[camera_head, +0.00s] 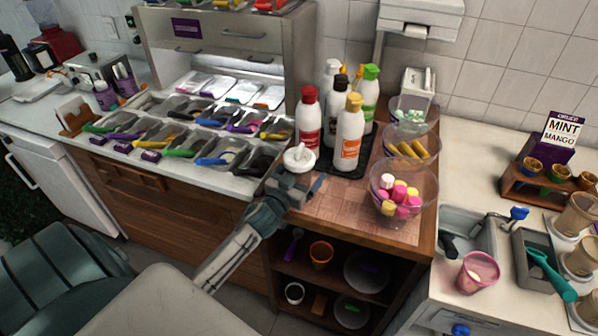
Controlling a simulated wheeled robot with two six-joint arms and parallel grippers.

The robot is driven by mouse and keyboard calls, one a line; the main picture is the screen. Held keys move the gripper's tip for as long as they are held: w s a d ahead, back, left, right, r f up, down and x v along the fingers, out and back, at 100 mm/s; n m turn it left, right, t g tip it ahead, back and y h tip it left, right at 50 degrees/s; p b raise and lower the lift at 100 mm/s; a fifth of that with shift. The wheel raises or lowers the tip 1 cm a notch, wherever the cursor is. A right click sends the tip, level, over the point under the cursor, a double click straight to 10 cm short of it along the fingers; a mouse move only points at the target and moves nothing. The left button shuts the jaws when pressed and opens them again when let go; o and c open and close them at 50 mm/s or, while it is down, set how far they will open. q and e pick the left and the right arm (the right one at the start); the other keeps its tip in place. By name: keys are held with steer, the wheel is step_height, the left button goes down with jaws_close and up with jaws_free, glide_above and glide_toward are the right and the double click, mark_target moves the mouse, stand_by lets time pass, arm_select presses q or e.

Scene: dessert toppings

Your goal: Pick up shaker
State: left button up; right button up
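A small white round-topped thing with a knob (299,157), which looks like the shaker, stands upright at the left front edge of the wooden counter, beside the sauce bottles. My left gripper (298,186) is right at its near side and hides its lower part. I cannot tell whether the fingers are around it, touching it or just in front of it, nor whether they are open or shut. My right gripper is not in view.
Bottles with red (309,118), yellow (349,135) and green (370,92) caps stand close behind on a dark mat. Clear bowls of sweets (403,214) are at the right. Topping tubs (215,148) fill the left. Bare wood (345,205) lies in front of the bottles.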

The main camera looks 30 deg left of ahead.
arm_select(q)
steer(key=c, duration=1.3)
